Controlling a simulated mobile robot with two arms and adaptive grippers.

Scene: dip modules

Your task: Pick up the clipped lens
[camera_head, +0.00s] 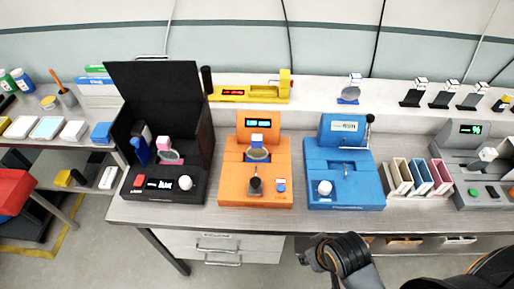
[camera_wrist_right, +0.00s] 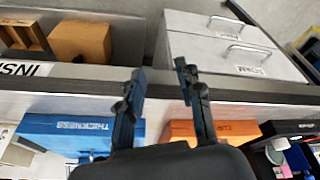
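A lens in a white-topped blue clip (camera_head: 258,148) stands on the orange curvature device (camera_head: 256,187). Another, in a pink clip (camera_head: 168,151), is inside the open black device (camera_head: 160,185). A third, in a blue clip (camera_head: 349,90), stands on the rear shelf. The pictures do not show which one the task means. My right gripper (camera_wrist_right: 160,88) is open and empty in the wrist view, near the table's front edge, apart from all lenses. My right arm (camera_head: 342,257) shows at the bottom of the head view. My left gripper is not in view.
The blue thickness device (camera_head: 343,180) stands right of the orange one. Colored slotted holders (camera_head: 418,177) and a grey device (camera_head: 474,165) are further right. Drawers (camera_head: 220,246) lie below the tabletop. The black device's raised lid stands at the left.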

